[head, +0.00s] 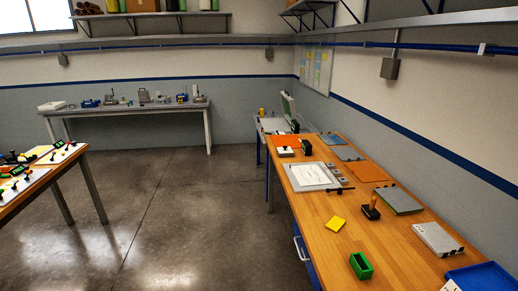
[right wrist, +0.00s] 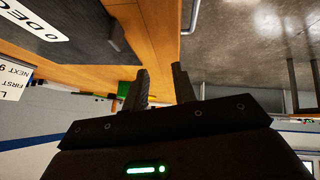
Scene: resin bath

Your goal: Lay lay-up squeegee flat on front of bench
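On the wooden bench (head: 330,238) at the right of the head view, a tool with an orange upright handle and a dark base (head: 371,211) stands near the middle. It may be the lay-up squeegee, but I cannot tell for sure. My right gripper (right wrist: 160,76) shows in the right wrist view with its two dark fingers apart and nothing seen between them. Wooden furniture edges lie beyond the fingers there. Neither gripper shows in the head view, and my left gripper is out of sight.
Another table (head: 40,175) stands at the left. Open floor (head: 180,220) lies between.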

